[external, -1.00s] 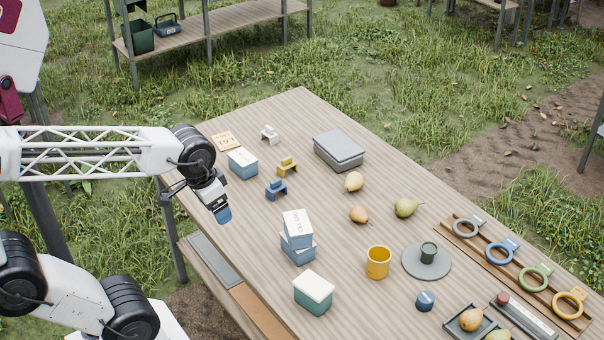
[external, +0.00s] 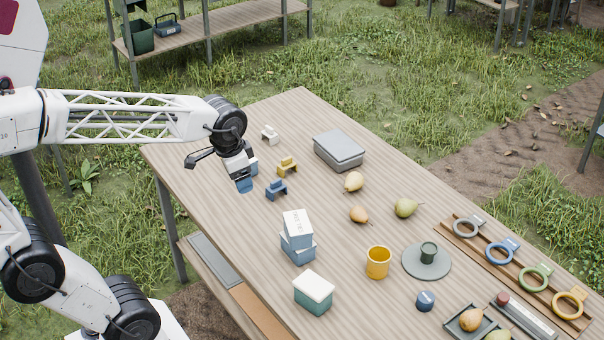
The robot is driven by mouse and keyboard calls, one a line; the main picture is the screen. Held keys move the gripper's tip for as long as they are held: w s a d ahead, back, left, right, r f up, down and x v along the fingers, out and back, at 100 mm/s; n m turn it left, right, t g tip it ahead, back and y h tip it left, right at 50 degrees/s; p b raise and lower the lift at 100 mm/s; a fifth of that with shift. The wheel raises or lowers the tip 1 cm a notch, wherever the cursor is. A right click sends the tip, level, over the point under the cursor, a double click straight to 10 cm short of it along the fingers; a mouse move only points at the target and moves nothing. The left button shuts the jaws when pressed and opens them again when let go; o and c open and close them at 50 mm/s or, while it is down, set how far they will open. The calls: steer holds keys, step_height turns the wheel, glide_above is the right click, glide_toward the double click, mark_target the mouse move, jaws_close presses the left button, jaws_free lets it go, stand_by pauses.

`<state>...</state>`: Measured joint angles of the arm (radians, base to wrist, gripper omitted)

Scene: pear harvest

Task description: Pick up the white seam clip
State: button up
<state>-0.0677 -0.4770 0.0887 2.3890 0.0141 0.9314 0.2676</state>
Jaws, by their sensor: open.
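The white seam clip (external: 270,134) stands on the wooden table near its far left end, behind the yellow clip (external: 287,167) and the blue clip (external: 277,189). My gripper (external: 242,187) is open, above the table's left side, in front of the white clip and left of the blue clip. It is apart from all the clips. My wrist hides most of a blue box and the tan card behind it.
A grey lidded box (external: 339,150) stands right of the clips. Stacked blue boxes (external: 298,238) and a teal box (external: 313,293) stand nearer. Pears (external: 406,208), a yellow cup (external: 378,263) and a ring rack lie further right. The table around the white clip is clear.

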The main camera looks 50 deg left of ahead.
steer(key=w+a+m, duration=0.2)
steer(key=w+a, duration=0.3)
steer(key=w, duration=0.4)
steer(key=w+a+m, duration=0.2)
steer(key=w+a, duration=0.3)
steer(key=w, duration=0.4)
steer(key=m+g+y, duration=0.2)
steer(key=m+g, duration=0.1)
steer(key=m, duration=0.7)
glide_above(269, 127)
steer(key=d, duration=0.1)
step_height(269, 127, down, 26)
steer(key=shift+w+d+f, duration=0.1)
steer(key=shift+f, duration=0.1)
steer(key=shift+a+f+m, duration=0.25)
steer(key=shift+a+m, duration=0.05)
steer(key=shift+a+f, duration=0.15)
steer(key=shift+f, duration=1.1)
steer(key=shift+f, duration=0.1)
